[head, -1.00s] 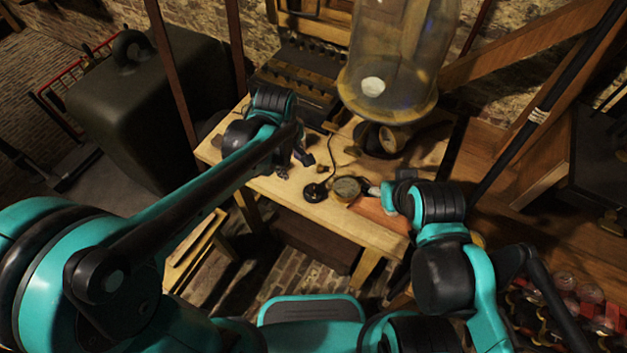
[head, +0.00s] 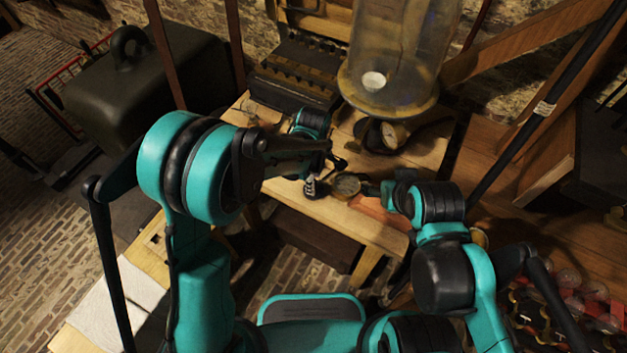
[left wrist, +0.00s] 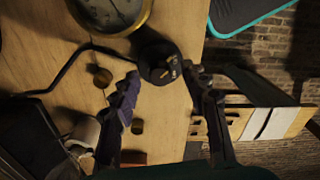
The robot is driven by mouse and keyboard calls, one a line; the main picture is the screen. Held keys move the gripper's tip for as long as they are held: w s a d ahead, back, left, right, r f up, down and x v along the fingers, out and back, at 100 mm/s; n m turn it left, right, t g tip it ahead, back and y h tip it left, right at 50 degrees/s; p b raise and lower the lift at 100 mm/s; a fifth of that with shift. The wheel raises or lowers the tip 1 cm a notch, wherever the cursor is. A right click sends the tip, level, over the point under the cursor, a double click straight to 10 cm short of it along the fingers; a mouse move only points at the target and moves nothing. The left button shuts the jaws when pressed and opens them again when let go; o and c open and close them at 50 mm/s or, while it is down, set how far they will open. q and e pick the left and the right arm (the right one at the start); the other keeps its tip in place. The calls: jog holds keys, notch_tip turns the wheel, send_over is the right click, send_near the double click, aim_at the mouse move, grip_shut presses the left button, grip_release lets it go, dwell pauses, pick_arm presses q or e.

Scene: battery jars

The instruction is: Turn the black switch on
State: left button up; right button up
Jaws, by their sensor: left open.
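The black switch (left wrist: 150,50) is a round black piece with a small brass lever on the wooden table. A black cord runs from it. In the left wrist view it sits just beyond and between the fingertips of my open left gripper (left wrist: 160,75). In the head view my left gripper (head: 325,176) hangs over the switch and partly hides it. I cannot tell whether a finger touches the lever.
A large glass jar (head: 395,50) stands at the back of the table (head: 290,203). A dark slotted box (head: 297,72) is at the back left. The gauge lies right beside the switch. Small brass pieces (left wrist: 100,76) lie on the table near the left fingers.

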pick_arm(q)
jog(key=shift+f, duration=0.1)
grip_shut()
jog(key=shift+m, duration=0.4)
jog(key=m+b, duration=0.1)
jog(key=m, duration=0.2)
jog(key=shift+m, duration=0.4)
jog(key=m, duration=0.4)
jog(key=shift+m+b, duration=0.3)
jog(key=shift+b, duration=0.05)
jog(key=m, duration=0.8)
jog(key=shift+b, duration=0.4)
jog(key=shift+m, duration=0.5)
